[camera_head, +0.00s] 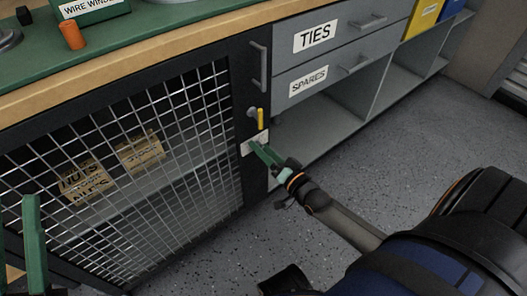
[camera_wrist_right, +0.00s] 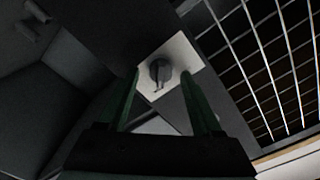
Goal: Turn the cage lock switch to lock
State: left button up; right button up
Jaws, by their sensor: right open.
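The cage lock switch (camera_wrist_right: 160,71) is a round grey knob on a white plate in the right wrist view. The plate (camera_head: 248,147) shows in the head view on the dark cage frame, below a yellow handle; the knob there is hard to make out behind my fingers. My right gripper (camera_wrist_right: 160,76) is open, with its two green fingers on either side of the knob; I cannot tell whether they touch it. In the head view its fingertips (camera_head: 257,146) are at the plate. My left gripper (camera_head: 17,205) is at the left edge, its green fingers apart and empty.
The cage's mesh door (camera_head: 190,120) has boxes (camera_head: 84,181) behind it. A yellow handle (camera_head: 260,118) sticks out just above the plate. Grey drawers (camera_head: 340,30) and open shelves stand to the right. The speckled floor (camera_head: 400,170) in front is clear.

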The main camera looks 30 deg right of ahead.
jog(key=shift+c, duration=0.2)
grip_shut()
dwell(0.4)
